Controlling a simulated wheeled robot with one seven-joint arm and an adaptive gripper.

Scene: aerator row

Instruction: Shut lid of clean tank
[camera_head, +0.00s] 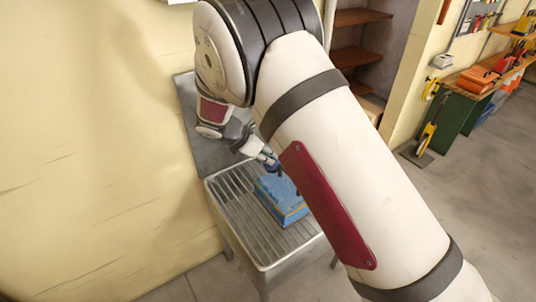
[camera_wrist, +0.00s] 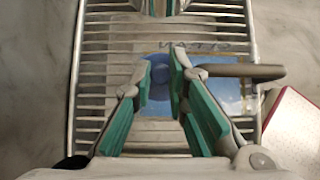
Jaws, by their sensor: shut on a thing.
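My gripper (camera_head: 268,158) is above a slotted metal rack and beside or over a blue box. In the wrist view its teal-padded fingers (camera_wrist: 163,78) come close together at a small dark blue round thing (camera_wrist: 158,92). It is held between them, partly hidden by the fingertips. The blue box (camera_head: 281,199) rests on the rack, with lettering on its side. In the wrist view a blue and white surface (camera_wrist: 218,92) with dark lettering lies beneath the fingers. I cannot tell which part is the tank's lid or how far open it is.
The slotted metal rack (camera_head: 233,213) stands on legs against the yellow wall. A grey bar (camera_wrist: 240,71) reaches right from the fingers in the wrist view. A red-and-white thing (camera_wrist: 296,128) is at lower right. Shelves (camera_head: 360,17) and a workbench (camera_head: 462,111) stand farther back.

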